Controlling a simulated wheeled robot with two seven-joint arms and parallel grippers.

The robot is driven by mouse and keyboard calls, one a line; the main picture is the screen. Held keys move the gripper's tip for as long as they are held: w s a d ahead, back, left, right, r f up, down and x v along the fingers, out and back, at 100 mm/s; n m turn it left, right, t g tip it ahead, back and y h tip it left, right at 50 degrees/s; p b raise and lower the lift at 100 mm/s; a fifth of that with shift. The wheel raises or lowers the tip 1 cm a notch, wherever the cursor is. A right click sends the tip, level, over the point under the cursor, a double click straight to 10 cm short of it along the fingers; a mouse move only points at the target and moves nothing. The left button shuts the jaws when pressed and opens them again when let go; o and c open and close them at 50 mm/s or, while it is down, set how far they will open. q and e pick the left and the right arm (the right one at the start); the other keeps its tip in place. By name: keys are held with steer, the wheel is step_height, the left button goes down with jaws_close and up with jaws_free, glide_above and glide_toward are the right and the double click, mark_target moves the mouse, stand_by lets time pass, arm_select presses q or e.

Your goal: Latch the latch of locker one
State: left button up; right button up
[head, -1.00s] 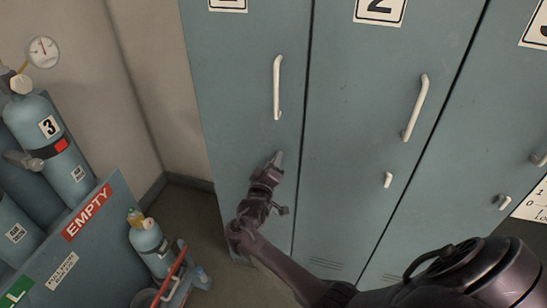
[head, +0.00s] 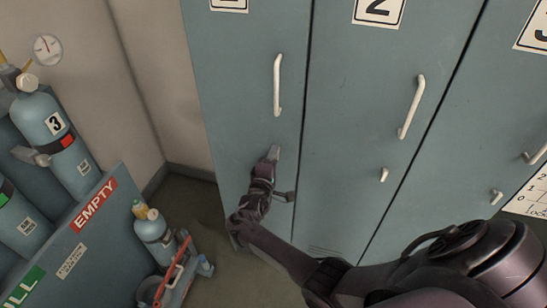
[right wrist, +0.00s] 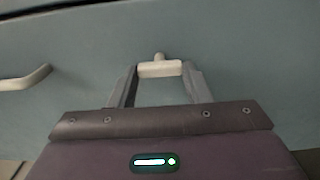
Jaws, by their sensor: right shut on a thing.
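Locker one (head: 235,95) is the grey-blue door at the left of the row, with a long white handle (head: 277,85). My right gripper (head: 273,153) is at this door, below the handle. In the right wrist view the latch (right wrist: 160,69) is a short white bar on a small stem, between the two fingertips of my right gripper (right wrist: 160,76). The gripper is shut on it. The bar runs roughly in line with the handle, which shows at the left (right wrist: 25,78). In the head view the gripper hides the latch. My left gripper is not in view.
Locker two (head: 350,110) is to the right, with its own handle (head: 412,107) and small latch (head: 384,175). A gas cylinder marked 3 (head: 40,110) stands in a rack with an EMPTY sign (head: 94,205) at the left. A small cart with a cylinder (head: 153,238) stands on the floor.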

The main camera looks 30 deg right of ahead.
stand_by(0.3)
steer(key=o, duration=1)
steer(key=v, duration=0.7)
steer(key=shift+s+a+b, duration=0.25)
steer(key=shift+a+b, duration=0.05)
steer(key=shift+b, duration=0.05)
steer(key=shift+f, duration=0.1)
